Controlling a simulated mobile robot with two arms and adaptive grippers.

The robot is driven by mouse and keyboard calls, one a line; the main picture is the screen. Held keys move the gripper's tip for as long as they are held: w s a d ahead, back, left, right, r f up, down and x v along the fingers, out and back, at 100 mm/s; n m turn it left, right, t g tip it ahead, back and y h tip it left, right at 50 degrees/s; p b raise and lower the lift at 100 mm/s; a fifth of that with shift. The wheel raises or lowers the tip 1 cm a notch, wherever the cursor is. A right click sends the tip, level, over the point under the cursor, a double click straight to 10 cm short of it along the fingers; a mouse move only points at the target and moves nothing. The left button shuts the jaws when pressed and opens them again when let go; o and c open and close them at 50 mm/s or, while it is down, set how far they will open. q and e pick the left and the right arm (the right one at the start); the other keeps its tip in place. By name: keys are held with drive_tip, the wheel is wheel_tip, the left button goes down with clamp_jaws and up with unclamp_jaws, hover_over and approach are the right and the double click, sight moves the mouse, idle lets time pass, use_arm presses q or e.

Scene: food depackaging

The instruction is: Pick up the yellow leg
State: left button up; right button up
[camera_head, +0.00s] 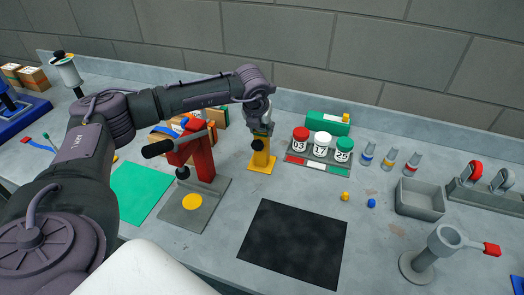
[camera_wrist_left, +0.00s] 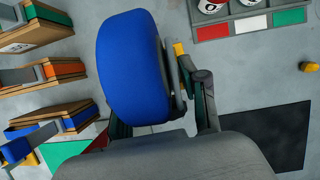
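A yellow upright post (camera_head: 261,158) on a flat yellow foot stands on the bench near the middle of the head view. It is the only leg-like yellow thing I see. My left gripper (camera_head: 261,130) points down right over its top, and its fingers are largely hidden there. In the left wrist view, a large blue rounded part (camera_wrist_left: 130,65) fills the space by the fingers, with a small yellow piece (camera_wrist_left: 179,48) beside it. I cannot tell whether the fingers hold either one. My right gripper is not in view.
A red clamp (camera_head: 203,160) on a grey plate stands left of the post. A rack (camera_head: 318,163) with red, white and green-lidded jars stands to the right. A black mat (camera_head: 295,243) lies in front. A grey tray (camera_head: 420,200) and small bottles are farther right.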

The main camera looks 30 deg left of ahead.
use_arm(q)
clamp_jaws()
drive_tip(key=shift+w+r, duration=0.1)
drive_tip(key=shift+r, duration=0.05)
